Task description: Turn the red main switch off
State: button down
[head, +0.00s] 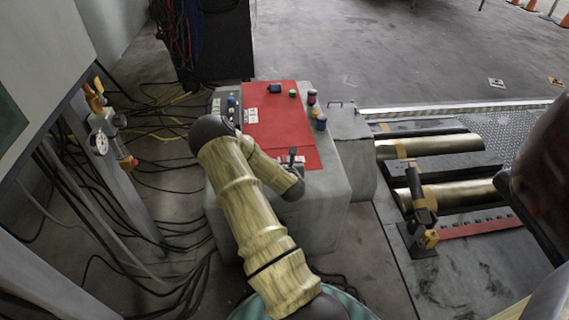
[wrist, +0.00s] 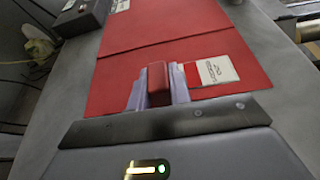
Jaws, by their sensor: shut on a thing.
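In the wrist view, a small upright red block, which looks like the handle of the red main switch (wrist: 158,82), stands at the edge of a red panel (wrist: 160,25). My gripper (wrist: 159,78) has its two pale fingers closed around the block, one on each side. A white label (wrist: 213,71) with small writing sits right of the fingers. The switch's base is hidden by my gripper. In the head view, the red panel (head: 275,118) lies on top of a grey cabinet, and my arm covers its near left part. I cannot make out the switch there.
The grey cabinet (head: 320,212) stands on a floor strewn with black cables (head: 165,225). Small coloured buttons and knobs (head: 311,98) line the panel's right side. Brass-coloured rollers (head: 430,145) lie to the right. A post with a gauge (head: 99,142) stands at the left.

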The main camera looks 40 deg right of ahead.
aim_at(284, 159)
notch_tip(284, 159, up, 10)
jog(key=p, duration=0.3)
jog(key=shift+f, duration=0.25)
dwell(0.5)
